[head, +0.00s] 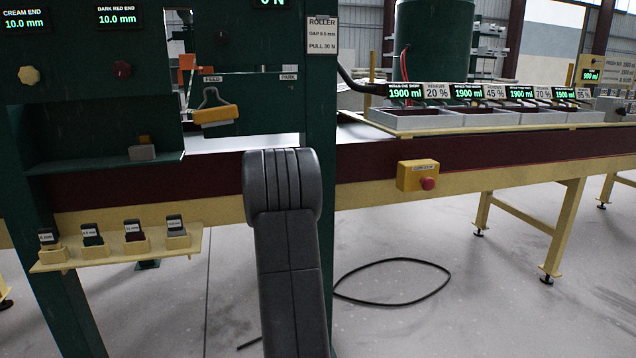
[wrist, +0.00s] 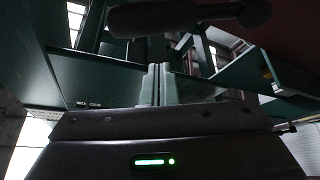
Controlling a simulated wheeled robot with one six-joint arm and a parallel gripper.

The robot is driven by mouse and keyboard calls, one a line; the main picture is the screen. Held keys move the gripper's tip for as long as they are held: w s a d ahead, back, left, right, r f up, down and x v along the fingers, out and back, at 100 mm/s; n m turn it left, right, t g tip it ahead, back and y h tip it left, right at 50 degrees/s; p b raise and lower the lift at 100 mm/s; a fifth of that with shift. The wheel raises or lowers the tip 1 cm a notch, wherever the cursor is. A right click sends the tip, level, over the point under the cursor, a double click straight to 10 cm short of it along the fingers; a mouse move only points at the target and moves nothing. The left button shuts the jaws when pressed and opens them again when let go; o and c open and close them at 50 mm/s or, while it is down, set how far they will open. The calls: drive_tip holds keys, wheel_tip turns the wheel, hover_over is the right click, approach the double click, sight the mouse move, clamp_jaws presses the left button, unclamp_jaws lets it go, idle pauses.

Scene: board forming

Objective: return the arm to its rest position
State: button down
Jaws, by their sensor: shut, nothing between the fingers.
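My arm (head: 290,240) rises in the middle of the head view, in front of the green post and the dark red side of the line. Its far end and my gripper are not visible in that view. In the wrist view my gripper (wrist: 158,85) has its two pale fingers upright and together, with nothing between them. A green light glows on its dark body. The fingers point toward green panels, and a dark rounded bar crosses the top of that view. I cannot tell how far the fingers are from them.
A cream rack (head: 110,252) with several small labelled blocks juts out at lower left. A yellow-handled scraper (head: 214,112) hangs above. A yellow box with a red button (head: 418,175) sits on the line's side. Grey trays (head: 420,122) stand at right. A black cable loop (head: 392,302) lies on open floor.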

drive_tip(key=r+v, duration=0.1)
drive_tip(key=v, duration=0.9)
drive_tip(key=w+a, duration=0.3)
drive_tip(key=w, duration=0.6)
drive_tip(key=s+a+r+n+g+p, duration=0.2)
drive_tip(key=a+n+g+p, duration=0.5)
drive_tip(key=n+p, duration=0.8)
drive_tip(key=a+r+p, duration=0.1)
drive_tip(key=p, duration=0.2)
drive_tip(key=shift+s+a+p, duration=0.2)
drive_tip(key=shift+p, duration=0.2)
